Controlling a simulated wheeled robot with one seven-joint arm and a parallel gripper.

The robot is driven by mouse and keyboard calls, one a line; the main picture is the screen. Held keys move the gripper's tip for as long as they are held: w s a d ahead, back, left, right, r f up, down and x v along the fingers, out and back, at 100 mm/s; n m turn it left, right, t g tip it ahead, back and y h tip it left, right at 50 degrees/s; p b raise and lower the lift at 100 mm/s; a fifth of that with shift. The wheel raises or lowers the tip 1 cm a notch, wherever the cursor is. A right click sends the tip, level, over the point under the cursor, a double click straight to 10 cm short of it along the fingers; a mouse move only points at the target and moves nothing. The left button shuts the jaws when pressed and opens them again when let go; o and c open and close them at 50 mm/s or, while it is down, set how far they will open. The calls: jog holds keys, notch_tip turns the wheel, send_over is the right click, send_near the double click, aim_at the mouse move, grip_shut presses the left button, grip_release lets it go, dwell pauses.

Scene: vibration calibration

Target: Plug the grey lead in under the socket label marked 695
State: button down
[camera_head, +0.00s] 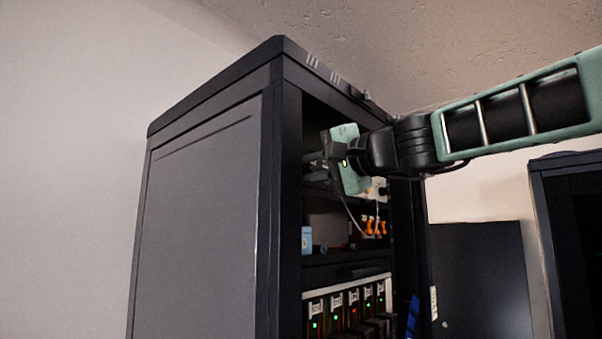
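My gripper (315,167) reaches in from the right into the open front of a dark rack cabinet. Its dark fingers point left and partly pass behind the cabinet's front post. I cannot tell whether they are open or hold something. A thin grey lead (351,217) hangs below my gripper's green body and curves down to the right. Its ends are not clear. A pale socket panel (378,190) shows partly behind my gripper. Orange plugs or clips (370,226) hang below it on leads. No socket label marked 695 can be read.
The cabinet (205,215) has a solid left side and a narrow visible opening. A blue item (307,240) rests on a shelf inside. Below are several labelled units (352,310) with green and red lights. A dark cabinet (572,240) stands at the right.

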jog(key=shift+f+n+b, duration=0.1)
jog(key=shift+n+b, duration=2.4)
jog(key=shift+n, duration=0.6)
jog(key=shift+n+b, duration=2)
jog(key=shift+n, duration=0.7)
dwell(0.5)
jog(key=shift+s+d+b, duration=0.2)
jog(key=shift+d+b, duration=0.1)
jog(key=shift+b, duration=0.15)
dwell(0.5)
jog(key=shift+s+d, duration=0.1)
jog(key=shift+s+d+b, duration=0.15)
jog(key=shift+d+b, duration=0.05)
jog(key=shift+b, duration=0.1)
dwell(0.4)
